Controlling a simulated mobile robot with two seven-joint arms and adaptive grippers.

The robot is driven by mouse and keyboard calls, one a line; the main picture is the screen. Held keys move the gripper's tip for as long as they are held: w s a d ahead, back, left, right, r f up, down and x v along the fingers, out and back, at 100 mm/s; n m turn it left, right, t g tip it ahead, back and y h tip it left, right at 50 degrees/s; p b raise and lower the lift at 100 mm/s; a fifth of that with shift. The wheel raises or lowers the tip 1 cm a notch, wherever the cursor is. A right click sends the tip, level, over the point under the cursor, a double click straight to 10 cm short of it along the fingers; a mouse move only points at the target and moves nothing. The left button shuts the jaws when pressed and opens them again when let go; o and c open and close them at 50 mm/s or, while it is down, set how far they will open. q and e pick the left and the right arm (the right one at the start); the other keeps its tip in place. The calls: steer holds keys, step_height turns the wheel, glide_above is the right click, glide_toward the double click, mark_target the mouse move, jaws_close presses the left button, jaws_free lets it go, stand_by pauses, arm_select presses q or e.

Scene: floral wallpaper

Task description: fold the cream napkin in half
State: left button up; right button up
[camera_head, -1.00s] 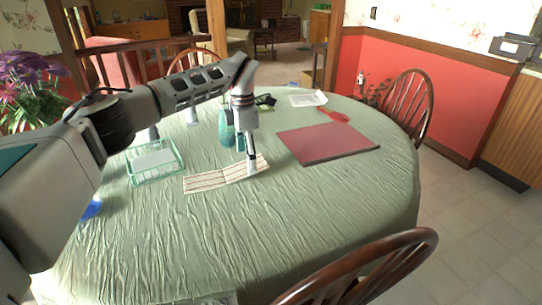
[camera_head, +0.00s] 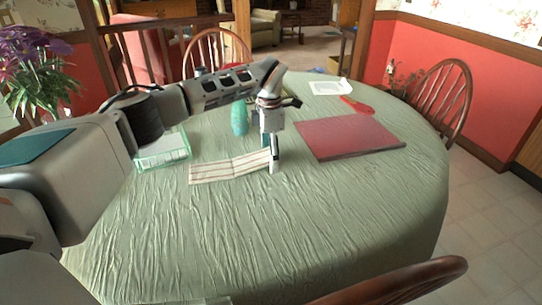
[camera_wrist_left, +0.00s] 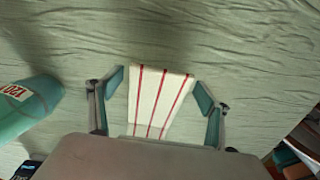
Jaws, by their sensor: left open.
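The cream napkin (camera_head: 222,170) with red stripes lies spread on the green tablecloth, left of my left gripper (camera_head: 273,168). A faint bend crosses its middle. The gripper points down at the napkin's right end. In the left wrist view, the napkin (camera_wrist_left: 158,100) shows between the two teal fingertips of the open left gripper (camera_wrist_left: 159,87), with a gap on each side. The napkin's nearer part is hidden by the gripper body. My right gripper is not in view.
A teal bottle (camera_head: 240,118) stands behind the napkin. A green wire basket (camera_head: 163,152) is at the left. A dark red board (camera_head: 348,138) lies to the right, with a red object (camera_head: 357,105) and white paper (camera_head: 330,88) beyond. The front tablecloth (camera_head: 290,230) is clear.

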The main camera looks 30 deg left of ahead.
arm_select(q)
steer(key=shift+f, duration=0.2)
steer(key=c, duration=0.8)
steer(key=shift+r, duration=0.15)
